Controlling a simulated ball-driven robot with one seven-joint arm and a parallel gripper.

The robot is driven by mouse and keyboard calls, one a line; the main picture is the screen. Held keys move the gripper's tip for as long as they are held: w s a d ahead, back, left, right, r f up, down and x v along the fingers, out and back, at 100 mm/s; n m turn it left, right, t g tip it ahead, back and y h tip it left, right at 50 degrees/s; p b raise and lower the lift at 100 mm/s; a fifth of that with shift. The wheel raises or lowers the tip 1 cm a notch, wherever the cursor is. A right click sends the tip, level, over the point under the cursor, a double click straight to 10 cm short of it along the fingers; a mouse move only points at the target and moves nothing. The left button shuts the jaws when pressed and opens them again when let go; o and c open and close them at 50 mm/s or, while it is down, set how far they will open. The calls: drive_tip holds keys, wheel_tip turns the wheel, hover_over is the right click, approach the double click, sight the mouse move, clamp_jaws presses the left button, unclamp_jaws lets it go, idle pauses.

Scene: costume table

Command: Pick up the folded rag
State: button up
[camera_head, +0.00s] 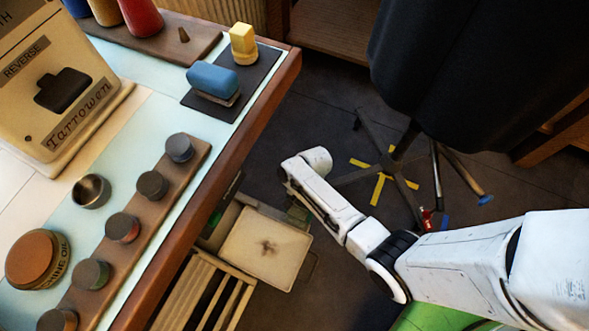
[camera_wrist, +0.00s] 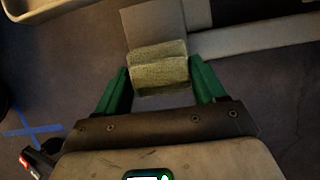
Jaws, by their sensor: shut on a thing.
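The folded rag (camera_wrist: 160,68) is a pale olive, textured bundle in the wrist view. It sits between the two green fingers of my gripper (camera_wrist: 160,80), which is shut on it. In the head view my arm reaches down to the left, past the table's edge, toward the floor. There the gripper's fingers and the rag are mostly hidden or too small to make out. A grey flat piece (camera_wrist: 153,25) lies just beyond the rag in the wrist view.
A dark form on a stand (camera_head: 398,165) stands to the right.

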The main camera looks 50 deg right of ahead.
drive_tip(key=w+d+b, duration=0.2)
drive_tip(key=w+d, duration=0.2)
drive_tip(key=d, duration=1)
